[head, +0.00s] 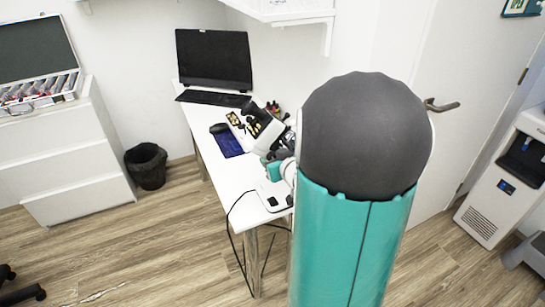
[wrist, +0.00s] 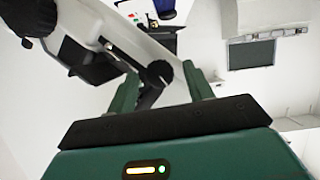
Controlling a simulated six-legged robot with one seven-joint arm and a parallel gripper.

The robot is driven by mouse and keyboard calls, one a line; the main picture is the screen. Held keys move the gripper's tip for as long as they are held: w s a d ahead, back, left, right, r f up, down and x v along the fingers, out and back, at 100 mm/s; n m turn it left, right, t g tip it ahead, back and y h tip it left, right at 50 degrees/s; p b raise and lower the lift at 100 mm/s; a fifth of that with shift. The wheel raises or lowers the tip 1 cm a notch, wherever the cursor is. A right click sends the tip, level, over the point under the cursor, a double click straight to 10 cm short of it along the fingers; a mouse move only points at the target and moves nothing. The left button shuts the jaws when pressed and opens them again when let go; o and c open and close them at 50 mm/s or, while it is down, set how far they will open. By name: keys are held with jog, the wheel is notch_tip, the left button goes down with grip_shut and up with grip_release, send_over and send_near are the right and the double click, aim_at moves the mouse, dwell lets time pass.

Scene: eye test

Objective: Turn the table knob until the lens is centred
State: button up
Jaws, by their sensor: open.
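The white table (head: 228,172) stands against the wall in the head view. A white and black eye-test instrument (head: 262,128) sits on it, partly hidden behind my arm. In the wrist view the instrument (wrist: 120,33) crosses the upper left. A round black knob (wrist: 158,73) is on its white part. My gripper (wrist: 160,72) is open, with one green finger on each side of the knob in the picture. I cannot tell whether the fingers touch it. I cannot make out the lens or whether it is centred.
A black bin (head: 147,167) and white drawers (head: 75,160) stand left. A water dispenser (head: 500,180) stands right.

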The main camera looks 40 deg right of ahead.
jog(key=c, duration=1)
jog(key=shift+o, duration=0.2)
jog(key=shift+n+h, duration=0.4)
jog(key=shift+n, duration=0.2)
jog(key=o, duration=1)
jog(key=shift+c, duration=0.2)
jog(key=shift+a, duration=0.1)
